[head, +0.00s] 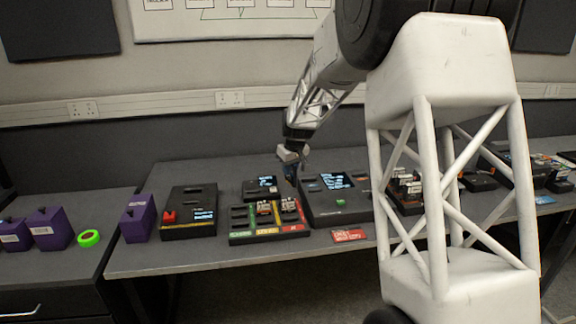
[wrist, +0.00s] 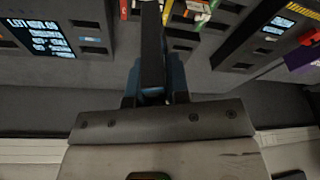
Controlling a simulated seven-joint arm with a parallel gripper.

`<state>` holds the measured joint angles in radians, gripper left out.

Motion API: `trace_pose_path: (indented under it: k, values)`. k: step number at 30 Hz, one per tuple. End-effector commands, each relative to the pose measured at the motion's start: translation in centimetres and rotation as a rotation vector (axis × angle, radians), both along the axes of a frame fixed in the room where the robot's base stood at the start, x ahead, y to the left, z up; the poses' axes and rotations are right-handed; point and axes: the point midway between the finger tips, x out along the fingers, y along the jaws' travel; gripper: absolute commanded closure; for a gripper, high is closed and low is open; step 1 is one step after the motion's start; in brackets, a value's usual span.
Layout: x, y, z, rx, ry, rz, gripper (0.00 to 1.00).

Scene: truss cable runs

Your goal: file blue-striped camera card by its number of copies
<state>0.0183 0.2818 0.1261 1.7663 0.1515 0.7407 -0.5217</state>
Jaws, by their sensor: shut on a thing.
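My gripper (head: 291,172) is above the back right of the sorting tray, left of the large console. In the wrist view its bluish fingers are shut on a dark, thin slab (wrist: 152,55), seen edge-on. No blue stripe can be made out on it, so I cannot tell which card it is. The black sorting tray (head: 240,226) has green, yellow and red columns with slots. Cards stand in the yellow column (head: 264,208) and the red column (head: 289,206). The large console (head: 325,216) has a lit screen (head: 335,181); its text is too small to read.
A small screen unit (head: 262,187) stands behind the tray. A black box (head: 188,212) with a red part and purple boxes (head: 138,218) are left. A red card (head: 349,236) lies at the front edge. A card rack (head: 405,188) stands right, partly behind my arm.

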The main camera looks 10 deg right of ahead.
Motion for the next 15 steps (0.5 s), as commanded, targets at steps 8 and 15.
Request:
trace_pose_path:
  k: [8,15]
  values:
    - [-0.4,-0.2,-1.4,-0.002,0.006,0.165,1.00]
    - [-0.6,-0.2,-3.1,-0.003,0.009,0.389,1.00]
